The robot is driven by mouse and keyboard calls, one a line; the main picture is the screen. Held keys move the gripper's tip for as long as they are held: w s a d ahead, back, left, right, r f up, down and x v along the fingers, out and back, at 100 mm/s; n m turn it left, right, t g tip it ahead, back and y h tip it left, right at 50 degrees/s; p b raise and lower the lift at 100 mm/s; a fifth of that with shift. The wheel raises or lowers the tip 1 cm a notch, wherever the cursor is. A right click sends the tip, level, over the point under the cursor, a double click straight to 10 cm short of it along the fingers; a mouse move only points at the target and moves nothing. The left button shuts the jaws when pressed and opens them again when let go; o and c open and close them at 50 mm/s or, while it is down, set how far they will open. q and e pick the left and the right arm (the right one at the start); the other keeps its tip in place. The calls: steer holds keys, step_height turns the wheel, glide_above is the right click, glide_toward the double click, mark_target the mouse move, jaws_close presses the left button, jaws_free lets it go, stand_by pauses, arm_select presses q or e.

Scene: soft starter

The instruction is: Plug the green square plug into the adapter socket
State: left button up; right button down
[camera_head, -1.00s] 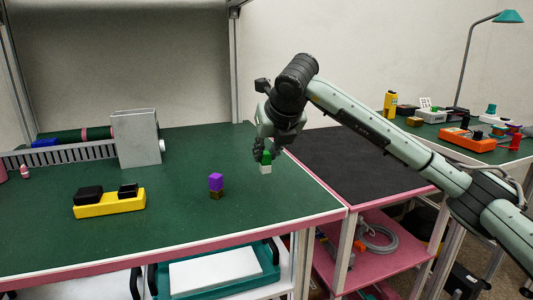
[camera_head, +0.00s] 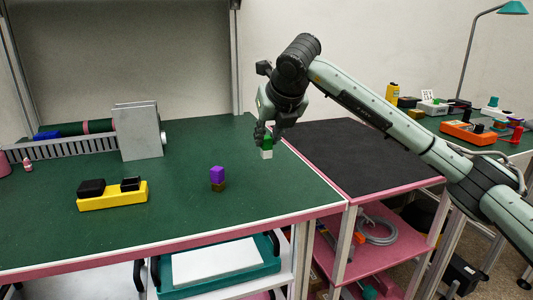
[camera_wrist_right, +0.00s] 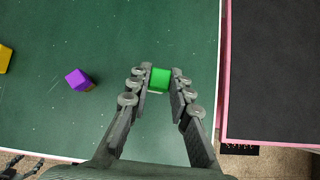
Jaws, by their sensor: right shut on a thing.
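The green square plug (camera_head: 267,142), green above with a whitish lower part, is between the fingers of my right gripper (camera_head: 266,138) over the right part of the green table. In the right wrist view, my right gripper (camera_wrist_right: 160,82) is shut on the green plug (camera_wrist_right: 160,79), with fingers on both of its sides. Whether it is clear of the table is hard to tell. A yellow block (camera_head: 112,199) with two black parts on top, likely the adapter socket, lies at the front left of the table.
A purple block with a brown lower part (camera_head: 218,177) stands between the yellow block and the gripper. A grey box-like machine (camera_head: 138,132) stands at the back left. A dark-topped table (camera_head: 360,158) adjoins on the right.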

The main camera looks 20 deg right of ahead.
mark_target(266, 138)
steer(key=shift+r+p, duration=0.4)
steer(key=shift+r, duration=1.1)
steer(key=shift+a, duration=0.15)
steer(key=a, duration=3)
steer(key=shift+w+a+b, duration=0.15)
steer(key=shift+w+b, duration=0.05)
steer(key=shift+b, duration=0.25)
steer(key=shift+f+b, duration=1.65)
steer(key=shift+b, duration=0.25)
steer(key=shift+b, duration=0.9)
